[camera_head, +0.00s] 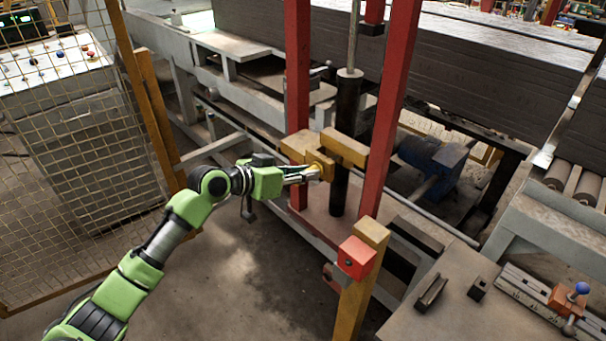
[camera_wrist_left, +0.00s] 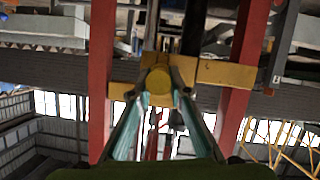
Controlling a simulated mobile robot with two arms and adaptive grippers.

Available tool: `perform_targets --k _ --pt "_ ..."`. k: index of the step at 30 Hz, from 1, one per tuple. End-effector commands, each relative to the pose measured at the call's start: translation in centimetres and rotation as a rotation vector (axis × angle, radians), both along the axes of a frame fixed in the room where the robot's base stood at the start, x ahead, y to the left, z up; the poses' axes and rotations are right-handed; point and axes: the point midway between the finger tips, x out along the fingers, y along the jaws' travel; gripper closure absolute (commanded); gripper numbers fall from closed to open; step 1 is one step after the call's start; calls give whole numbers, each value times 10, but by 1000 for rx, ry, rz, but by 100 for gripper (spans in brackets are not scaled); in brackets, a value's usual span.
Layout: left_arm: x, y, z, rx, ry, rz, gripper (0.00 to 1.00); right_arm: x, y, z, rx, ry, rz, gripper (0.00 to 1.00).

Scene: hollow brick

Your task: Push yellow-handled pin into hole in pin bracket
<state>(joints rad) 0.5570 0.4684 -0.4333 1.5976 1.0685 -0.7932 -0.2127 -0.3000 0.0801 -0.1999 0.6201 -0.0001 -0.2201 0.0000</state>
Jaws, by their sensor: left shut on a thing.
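The pin's yellow handle (camera_head: 320,168) is at the tips of my left gripper (camera_head: 308,175), which is shut on it. In the left wrist view the round yellow handle end (camera_wrist_left: 158,81) sits between the two fingertips (camera_wrist_left: 161,92), facing the camera. The yellow pin bracket (camera_head: 299,146) is just behind it, between two red posts; it also shows in the left wrist view (camera_wrist_left: 216,73). The handle is close in front of the bracket. The pin's shaft and the hole are hidden behind the handle, so I cannot tell how deep the pin sits. My right gripper is not in view.
Red posts (camera_head: 297,70) and (camera_head: 397,85) flank a black vertical cylinder (camera_head: 346,110). A yellow post with a red box (camera_head: 357,257) stands in front on the right. A wire mesh fence (camera_head: 75,150) is at left. Bare floor (camera_head: 240,280) lies below my arm.

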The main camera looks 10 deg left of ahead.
Motion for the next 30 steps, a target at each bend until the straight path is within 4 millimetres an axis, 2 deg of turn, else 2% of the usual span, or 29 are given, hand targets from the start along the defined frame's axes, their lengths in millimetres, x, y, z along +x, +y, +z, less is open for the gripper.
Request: perform_targets --k 3,4,6,16,20,30 --pt "2 -2 1 -2 -1 -1 100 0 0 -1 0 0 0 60" --pt "2 -2 1 -1 -2 0 80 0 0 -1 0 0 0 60" --pt "2 -2 1 -1 -2 0 63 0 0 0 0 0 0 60" --pt "1 -1 0 1 2 0 63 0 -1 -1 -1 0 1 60" --pt "-4 5 3 2 0 1 63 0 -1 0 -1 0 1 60" --pt "-51 48 28 5 -1 0 63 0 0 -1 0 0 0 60"
